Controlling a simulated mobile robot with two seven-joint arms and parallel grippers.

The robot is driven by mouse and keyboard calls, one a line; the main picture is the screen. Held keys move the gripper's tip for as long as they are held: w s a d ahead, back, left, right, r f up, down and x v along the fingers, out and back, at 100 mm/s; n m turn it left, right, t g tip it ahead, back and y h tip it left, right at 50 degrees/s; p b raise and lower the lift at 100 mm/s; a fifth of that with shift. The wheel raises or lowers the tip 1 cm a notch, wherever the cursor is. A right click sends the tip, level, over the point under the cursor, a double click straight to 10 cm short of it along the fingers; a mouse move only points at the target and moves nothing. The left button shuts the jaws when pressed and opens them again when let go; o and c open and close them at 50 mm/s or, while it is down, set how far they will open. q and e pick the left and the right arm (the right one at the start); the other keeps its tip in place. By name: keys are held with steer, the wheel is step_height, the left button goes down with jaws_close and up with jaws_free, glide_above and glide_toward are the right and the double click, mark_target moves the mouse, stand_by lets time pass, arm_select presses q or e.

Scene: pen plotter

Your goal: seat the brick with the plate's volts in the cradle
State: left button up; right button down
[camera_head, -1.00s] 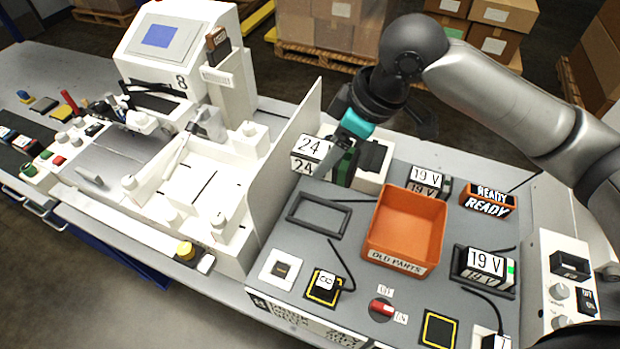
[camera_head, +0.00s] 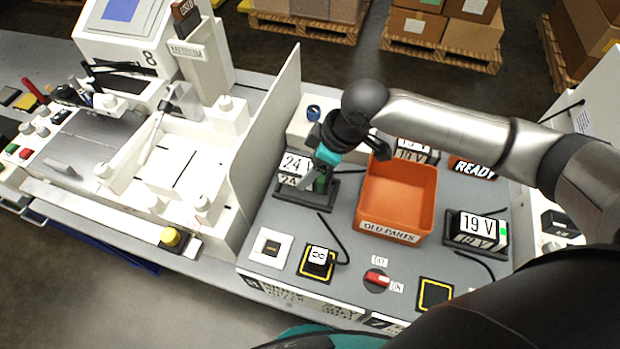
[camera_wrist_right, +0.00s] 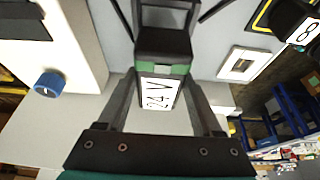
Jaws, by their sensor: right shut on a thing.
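The 24 V brick (camera_head: 294,166) is between the fingers of my right gripper (camera_head: 318,181). It stands at the cradle (camera_head: 303,206), a flat black frame on the grey bench. The gripper and arm hide part of both; I cannot tell whether the brick is fully down inside the frame. In the right wrist view the brick's 24 V label (camera_wrist_right: 158,92) and green stripe show between the fingers (camera_wrist_right: 160,110). Two 19 V bricks stand elsewhere, one at the right (camera_head: 478,230) and one at the back (camera_head: 415,152). I cannot read a volts plate. My left gripper is out of view.
The orange old-parts bin (camera_head: 397,198) stands just right of the cradle. A tall white panel (camera_head: 268,140) stands at its left. A plug marked 8 (camera_head: 318,257) with a black cable and a red switch (camera_head: 376,278) lie in front. A blue cap (camera_head: 313,113) is behind.

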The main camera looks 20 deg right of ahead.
steer(key=shift+f, duration=2.1)
steer(key=shift+f, duration=0.1)
steer(key=shift+c, duration=0.2)
jaws_free()
steer(key=shift+f, duration=0.1)
steer(key=p+v, duration=0.1)
steer(key=v, duration=1.1)
